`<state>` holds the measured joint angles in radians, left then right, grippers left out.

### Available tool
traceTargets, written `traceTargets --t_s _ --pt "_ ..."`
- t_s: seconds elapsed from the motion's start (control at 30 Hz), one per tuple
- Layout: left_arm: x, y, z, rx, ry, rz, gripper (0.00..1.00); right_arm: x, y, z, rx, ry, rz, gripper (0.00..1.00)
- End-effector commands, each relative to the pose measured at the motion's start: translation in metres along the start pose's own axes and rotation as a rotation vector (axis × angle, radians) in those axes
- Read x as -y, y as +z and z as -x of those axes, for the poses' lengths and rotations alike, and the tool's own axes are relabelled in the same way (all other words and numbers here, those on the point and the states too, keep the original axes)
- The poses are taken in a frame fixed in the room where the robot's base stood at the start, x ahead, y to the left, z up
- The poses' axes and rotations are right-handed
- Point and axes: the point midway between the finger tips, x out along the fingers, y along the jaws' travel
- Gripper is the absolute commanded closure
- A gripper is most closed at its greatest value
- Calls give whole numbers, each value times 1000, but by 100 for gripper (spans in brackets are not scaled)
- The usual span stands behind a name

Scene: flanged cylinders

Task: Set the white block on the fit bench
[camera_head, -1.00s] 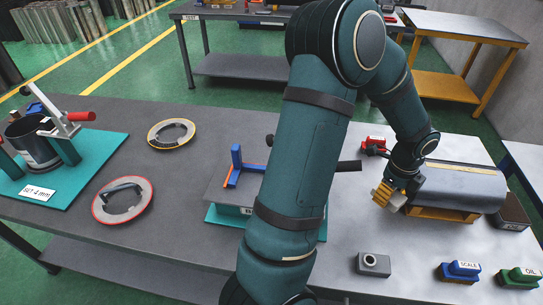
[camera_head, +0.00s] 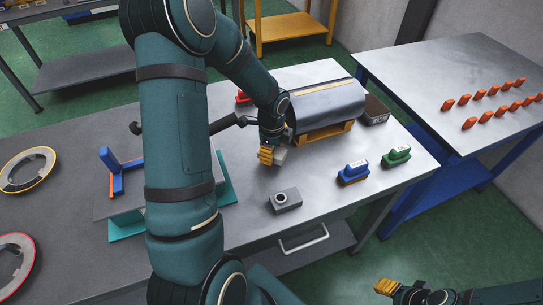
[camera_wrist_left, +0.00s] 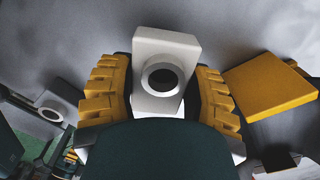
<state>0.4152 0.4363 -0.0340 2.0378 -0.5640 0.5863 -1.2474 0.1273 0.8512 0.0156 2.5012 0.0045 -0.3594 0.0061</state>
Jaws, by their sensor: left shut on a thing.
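The white block (camera_wrist_left: 165,72), with a dark round hole in its face, sits between the yellow fingers of my left gripper (camera_wrist_left: 160,98) in the left wrist view. In the head view my left gripper (camera_head: 271,155) is shut on it, and a small pale part of the block (camera_head: 281,154) shows beside the fingers. It is over the bench (camera_head: 250,228), in front of a grey cylinder on a yellow cradle; I cannot tell whether it touches the top. My right gripper (camera_head: 388,287) is low at the right, off the bench; its finger gap is unclear. No label marks the fit bench.
A grey block with a ring (camera_head: 285,199) stands in front of my left gripper. Blue (camera_head: 354,171) and green (camera_head: 396,156) labelled blocks are to its right. The grey cylinder (camera_head: 325,105) is close behind. A side table (camera_head: 440,75) holds several orange pieces.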

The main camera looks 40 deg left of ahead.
Motion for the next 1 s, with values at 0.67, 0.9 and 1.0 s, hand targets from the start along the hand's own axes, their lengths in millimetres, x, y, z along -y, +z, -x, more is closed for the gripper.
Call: traceTargets --t_s 0.67,0.9,1.0 --pt "0 0 -23 0 1 0 18 -2 2 -5 5 -1 1 53" --pt "0 0 -22 0 1 0 18 -2 2 -5 5 0 1 53" --pt "0 0 -19 0 1 0 18 -1 2 -3 4 0 1 53"
